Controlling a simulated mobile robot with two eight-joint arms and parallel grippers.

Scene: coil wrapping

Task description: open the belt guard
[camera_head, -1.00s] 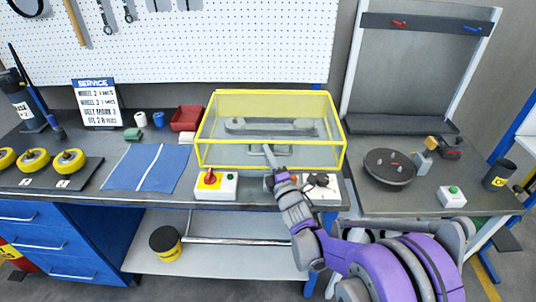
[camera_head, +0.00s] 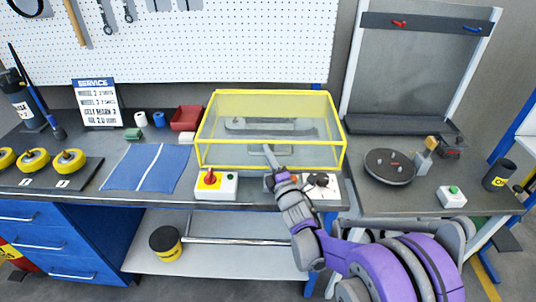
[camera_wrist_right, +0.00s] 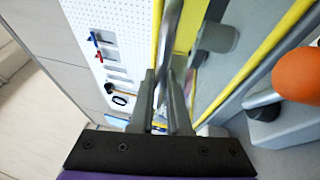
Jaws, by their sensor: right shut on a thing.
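The belt guard (camera_head: 222,153) is a clear box with a yellow frame, standing closed on the workbench over a grey belt mechanism (camera_head: 270,126). My right gripper (camera_head: 268,150) reaches up to the middle of its front side. In the right wrist view, my right gripper's fingers (camera_wrist_right: 163,90) are shut on a grey metal handle bar (camera_wrist_right: 172,32), and the guard's yellow frame edges run beside it. My left gripper is not in view.
A white panel with a dark knob (camera_head: 321,181) is right of my wrist. A red bin (camera_head: 187,118), blue cloth (camera_head: 147,167) and turntable (camera_head: 389,167) stand to the sides.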

